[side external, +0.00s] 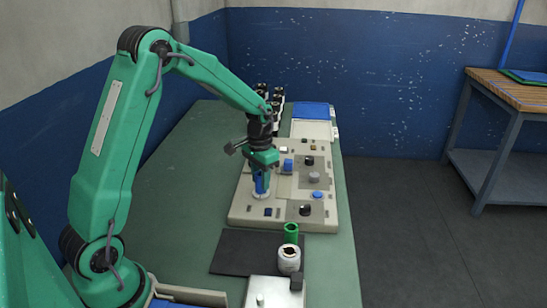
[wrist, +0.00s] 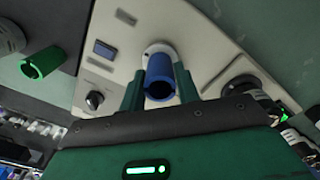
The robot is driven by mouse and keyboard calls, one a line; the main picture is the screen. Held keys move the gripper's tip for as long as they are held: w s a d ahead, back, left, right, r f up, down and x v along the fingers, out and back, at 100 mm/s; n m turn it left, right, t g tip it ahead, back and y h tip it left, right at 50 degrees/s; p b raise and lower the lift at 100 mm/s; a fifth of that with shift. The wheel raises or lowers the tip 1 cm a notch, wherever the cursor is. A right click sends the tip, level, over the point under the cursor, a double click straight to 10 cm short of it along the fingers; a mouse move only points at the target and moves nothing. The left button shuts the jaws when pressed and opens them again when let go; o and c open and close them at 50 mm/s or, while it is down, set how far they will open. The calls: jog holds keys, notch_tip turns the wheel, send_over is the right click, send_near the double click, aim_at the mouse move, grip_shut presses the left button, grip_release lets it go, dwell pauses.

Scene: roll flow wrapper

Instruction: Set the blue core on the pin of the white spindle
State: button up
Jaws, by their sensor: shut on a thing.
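The blue core (side external: 260,186) is a hollow tube held upright in my gripper (side external: 262,172), over the left side of the beige machine panel. In the wrist view the blue core (wrist: 160,80) sits between the two green fingers of my gripper (wrist: 160,92), which are shut on it. The white spindle (side external: 261,197) shows as a pale round base right under the core; its flange (wrist: 160,48) also shows past the core's far end in the wrist view. The pin is hidden. I cannot tell whether the core is around the pin or just above it.
The beige panel (side external: 245,213) carries knobs, a blue button (side external: 317,194) and a blue block (side external: 288,165). A green core (side external: 291,233) and a white roll (side external: 289,260) stand near a dark mat (side external: 232,252). Several dark-and-white items (side external: 277,97) stand behind. The green table's left side is clear.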

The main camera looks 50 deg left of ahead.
jog(key=shift+f, duration=0.15)
dwell(0.5)
jog(key=o, duration=1.5)
jog(key=shift+r, duration=0.2)
jog(key=shift+r, duration=3.85)
